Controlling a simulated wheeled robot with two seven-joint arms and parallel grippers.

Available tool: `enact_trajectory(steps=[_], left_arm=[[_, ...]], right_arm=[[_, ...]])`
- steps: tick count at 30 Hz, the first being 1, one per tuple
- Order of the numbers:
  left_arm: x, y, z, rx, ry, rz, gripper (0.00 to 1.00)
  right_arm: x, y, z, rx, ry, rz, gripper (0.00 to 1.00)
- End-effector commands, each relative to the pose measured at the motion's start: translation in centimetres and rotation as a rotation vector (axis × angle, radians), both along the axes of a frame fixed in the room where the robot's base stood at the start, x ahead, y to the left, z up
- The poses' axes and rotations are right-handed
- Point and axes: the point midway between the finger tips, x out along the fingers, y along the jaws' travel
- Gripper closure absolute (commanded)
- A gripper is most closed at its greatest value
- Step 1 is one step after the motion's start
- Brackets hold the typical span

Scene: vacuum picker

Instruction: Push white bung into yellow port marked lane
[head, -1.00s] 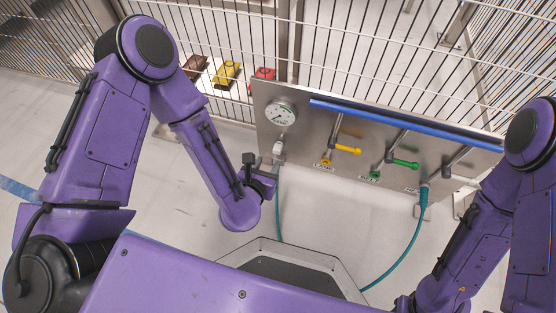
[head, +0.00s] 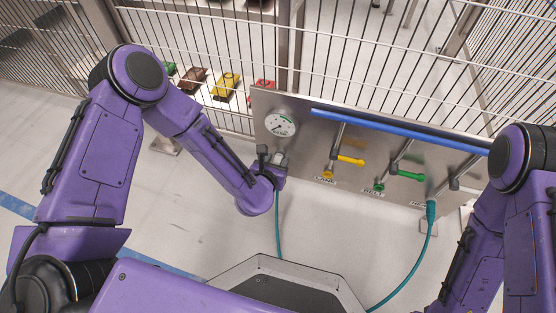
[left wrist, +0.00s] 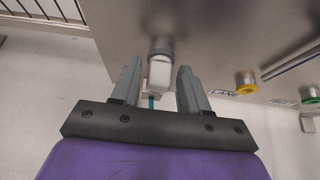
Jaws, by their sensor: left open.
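The white bung (left wrist: 160,73) sits on a grey stub at the left end of the steel panel. It also shows in the head view (head: 279,158), partly hidden by my gripper. My left gripper (left wrist: 157,82) is open, with one finger on each side of the bung and a visible gap to each. It also shows in the head view (head: 272,160). The yellow port (left wrist: 246,82) marked LANE is to the right of the bung on the panel's lower part, and its opening looks empty. It also shows in the head view (head: 328,173). My right gripper is out of view.
A green port (head: 379,187) lies further right, with a yellow lever (head: 350,161) and a green lever (head: 411,175) above. A gauge (head: 280,125) is above the bung. A blue bar (head: 400,131) crosses the panel. A teal hose (head: 425,245) hangs below.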

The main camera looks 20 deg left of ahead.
Motion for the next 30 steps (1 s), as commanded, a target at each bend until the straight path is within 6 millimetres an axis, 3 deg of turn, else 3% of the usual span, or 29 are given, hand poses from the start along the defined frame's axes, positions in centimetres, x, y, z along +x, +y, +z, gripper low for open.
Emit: enact_trajectory(steps=[8,12,13,30], left_arm=[[0.0,0.0,0.0,0.001,0.000,0.000,0.55],[0.0,0.0,0.0,0.001,0.000,0.000,0.98],[0.0,0.0,0.0,0.001,0.000,0.000,1.00],[-2.1,0.1,0.0,0.001,0.000,0.000,1.00]], right_arm=[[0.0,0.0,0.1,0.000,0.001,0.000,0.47],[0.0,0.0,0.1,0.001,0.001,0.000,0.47],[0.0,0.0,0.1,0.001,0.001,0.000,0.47],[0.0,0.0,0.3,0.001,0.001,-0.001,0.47]])
